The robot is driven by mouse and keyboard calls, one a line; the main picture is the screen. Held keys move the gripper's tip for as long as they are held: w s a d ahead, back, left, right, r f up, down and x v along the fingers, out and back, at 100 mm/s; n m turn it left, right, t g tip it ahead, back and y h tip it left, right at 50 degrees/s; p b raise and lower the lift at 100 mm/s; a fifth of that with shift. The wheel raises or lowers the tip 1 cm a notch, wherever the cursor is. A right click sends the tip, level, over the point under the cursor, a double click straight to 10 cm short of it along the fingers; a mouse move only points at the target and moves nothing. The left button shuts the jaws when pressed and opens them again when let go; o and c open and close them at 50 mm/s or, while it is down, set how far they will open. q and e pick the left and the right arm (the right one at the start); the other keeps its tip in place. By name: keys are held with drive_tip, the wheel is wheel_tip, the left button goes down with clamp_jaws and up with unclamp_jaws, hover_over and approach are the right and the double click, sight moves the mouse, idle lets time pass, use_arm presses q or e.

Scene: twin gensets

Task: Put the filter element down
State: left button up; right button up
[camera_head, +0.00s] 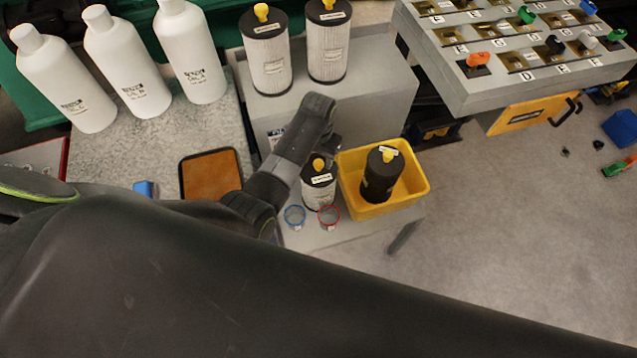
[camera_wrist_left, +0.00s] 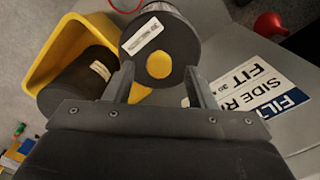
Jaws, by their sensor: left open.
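A white pleated filter element (camera_head: 319,190) with a black cap and yellow knob stands on a grey ledge, left of a yellow bin (camera_head: 423,193). In the left wrist view its black cap (camera_wrist_left: 178,35) is just ahead of my left gripper (camera_wrist_left: 157,78). The gripper is open, its two fingers spread near the yellow knob (camera_wrist_left: 159,65). Whether they touch the cap is unclear. In the head view the left gripper (camera_head: 328,143) is above and beside the element, with its fingers partly hidden. A black filter (camera_head: 379,181) sits in the yellow bin. My right gripper is not in view.
A blue ring (camera_head: 295,225) and a red ring (camera_head: 329,224) lie before the element. Two more filters (camera_head: 267,60) stand on a grey block behind. White bottles (camera_head: 128,75) and a brown tray (camera_head: 211,174) are left. A labelled switch panel (camera_head: 462,90) is upper right.

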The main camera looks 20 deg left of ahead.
sight(318, 182)
use_arm(q)
drive_tip(key=shift+f, duration=1.45)
clamp_jaws()
